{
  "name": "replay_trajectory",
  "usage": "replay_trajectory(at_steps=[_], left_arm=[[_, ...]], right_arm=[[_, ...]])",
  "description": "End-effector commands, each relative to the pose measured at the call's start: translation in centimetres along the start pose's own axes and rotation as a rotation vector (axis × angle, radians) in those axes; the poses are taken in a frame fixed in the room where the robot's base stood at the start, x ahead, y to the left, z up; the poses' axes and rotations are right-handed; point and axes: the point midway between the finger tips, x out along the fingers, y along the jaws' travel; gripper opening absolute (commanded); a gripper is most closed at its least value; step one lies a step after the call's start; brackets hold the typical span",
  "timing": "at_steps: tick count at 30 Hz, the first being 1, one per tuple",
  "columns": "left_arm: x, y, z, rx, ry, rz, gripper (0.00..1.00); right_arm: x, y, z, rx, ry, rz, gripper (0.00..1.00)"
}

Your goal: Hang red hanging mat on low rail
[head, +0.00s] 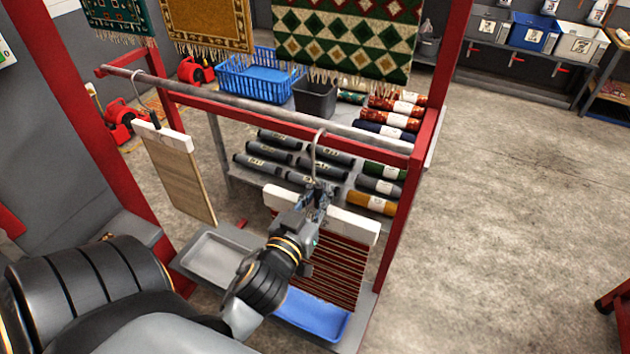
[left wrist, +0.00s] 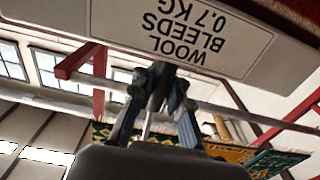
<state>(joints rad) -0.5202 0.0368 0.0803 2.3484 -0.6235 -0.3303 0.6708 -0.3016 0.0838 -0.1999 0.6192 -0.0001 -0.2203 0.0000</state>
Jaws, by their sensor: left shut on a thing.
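The red hanging mat (head: 338,268) is striped and hangs upright from a white hanger bar (head: 355,225). In the left wrist view the bar (left wrist: 270,45) reads "WOOL BLEEDS 0.7 KG". My left gripper (head: 316,192) is shut on the hanger's hook stem, just above the bar; its fingers also show in the left wrist view (left wrist: 163,85). The grey hook (head: 316,150) rises to the low rail (head: 230,102), its curved top at the rail near the right end. I cannot tell whether the rail bears it. My right gripper is out of view.
A beige mat (head: 180,178) hangs at the rail's left end, with bare rail between. Red posts (head: 402,215) flank the rail. A grey tray (head: 215,262) and a blue tray (head: 315,312) lie below. Rolled rugs (head: 390,120) lie on the shelf behind.

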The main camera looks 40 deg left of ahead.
Motion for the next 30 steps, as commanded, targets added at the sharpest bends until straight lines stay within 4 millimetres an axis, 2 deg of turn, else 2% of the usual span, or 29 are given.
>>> replay_trajectory(at_steps=[13, 19, 30], left_arm=[[3.7, 0.0, -0.2, 0.001, 0.004, 0.001, 0.0], [4.0, 0.0, -0.2, 0.0, 0.003, 0.0, 0.0], [5.8, 0.1, -0.3, 0.0, 0.004, 0.0, 0.0]], right_arm=[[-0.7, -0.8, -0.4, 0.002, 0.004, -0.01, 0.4], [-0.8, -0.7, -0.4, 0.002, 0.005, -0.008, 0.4], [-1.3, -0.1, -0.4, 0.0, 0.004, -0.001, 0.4]])
